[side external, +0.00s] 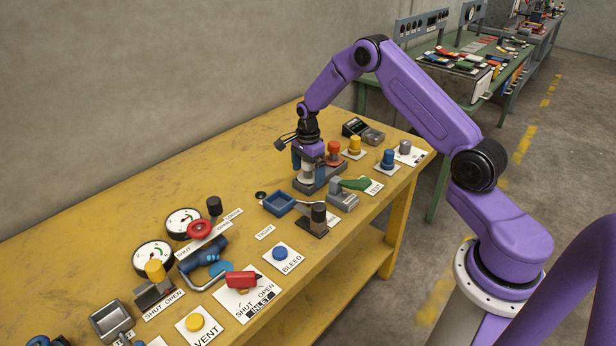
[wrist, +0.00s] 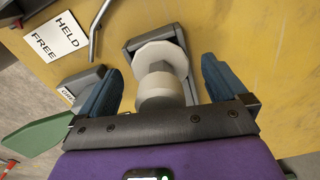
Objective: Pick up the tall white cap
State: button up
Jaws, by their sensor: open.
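The tall white cap (wrist: 160,92) shows in the wrist view as a white spool shape with a wide flange and a narrower neck. It stands on a dark grey base (wrist: 134,46). My gripper (wrist: 162,70) is open, with one blue finger on each side of the cap and a visible gap on both sides. In the side external view my gripper (side external: 308,158) points down over the dark grey base (side external: 326,183) at the back of the bench. A little of the white cap (side external: 307,172) shows below it, the rest hidden by my gripper.
A red-orange knob (side external: 333,148) stands close to the right of my gripper. A blue tray (side external: 279,203) is nearer on the yellow bench (side external: 110,225).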

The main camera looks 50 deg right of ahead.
jog(key=c, duration=1.5)
